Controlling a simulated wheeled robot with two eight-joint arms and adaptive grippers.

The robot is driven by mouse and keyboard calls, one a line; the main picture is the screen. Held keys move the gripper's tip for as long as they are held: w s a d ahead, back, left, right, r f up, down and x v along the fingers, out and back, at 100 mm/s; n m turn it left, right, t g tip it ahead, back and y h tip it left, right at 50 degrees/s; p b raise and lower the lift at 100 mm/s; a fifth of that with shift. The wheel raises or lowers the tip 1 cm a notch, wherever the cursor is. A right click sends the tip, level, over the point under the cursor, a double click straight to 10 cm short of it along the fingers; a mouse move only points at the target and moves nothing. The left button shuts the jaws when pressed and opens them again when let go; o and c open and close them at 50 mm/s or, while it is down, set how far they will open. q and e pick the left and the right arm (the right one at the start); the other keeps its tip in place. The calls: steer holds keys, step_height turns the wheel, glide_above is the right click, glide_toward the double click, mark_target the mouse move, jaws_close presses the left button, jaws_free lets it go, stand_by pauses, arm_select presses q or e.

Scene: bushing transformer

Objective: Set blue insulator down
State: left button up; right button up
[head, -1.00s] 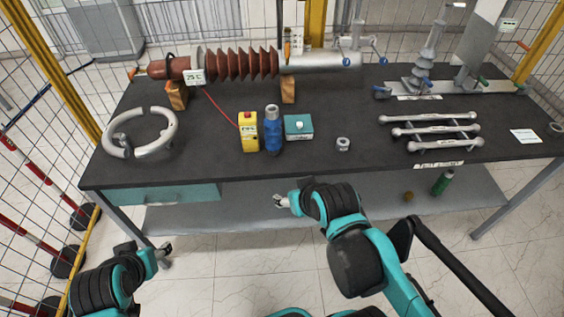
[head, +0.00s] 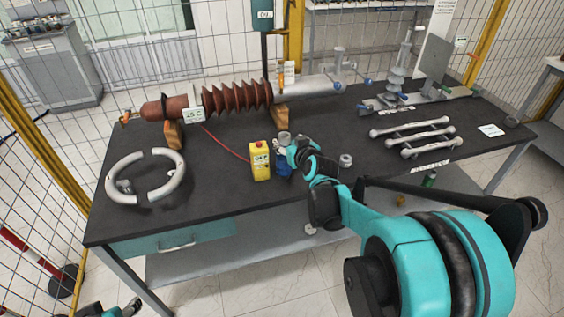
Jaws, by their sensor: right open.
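The blue insulator (head: 284,170) stands upright on the dark tabletop (head: 225,195), just right of the yellow box (head: 260,160). Its grey top shows above my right gripper (head: 282,147). My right gripper is open, with its fingers at the insulator's upper part. The wrist hides part of the insulator, and I cannot tell whether the fingers touch it. My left gripper (head: 134,304) shows only in part at the bottom left edge, well below the table, and its jaws are unclear.
A grey split ring (head: 122,193) lies on the left of the table. A brown ribbed bushing (head: 236,98) rests on wooden blocks at the back. A small metal part (head: 345,160) stands right of my wrist. Three grey rods (head: 410,129) lie to the right. The front-left tabletop is clear.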

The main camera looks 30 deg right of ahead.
mark_target(286, 140)
steer(key=x, duration=0.1)
steer(key=b+x, duration=0.1)
steer(key=x, duration=0.2)
steer(key=shift+a+b, duration=0.3)
steer(key=shift+b, duration=0.05)
steer(key=shift+w+d, duration=0.1)
steer(key=shift+w, duration=0.3)
steer(key=shift+s, duration=0.1)
steer(key=shift+c, duration=0.5)
jaws_close()
steer(key=shift+r, duration=0.1)
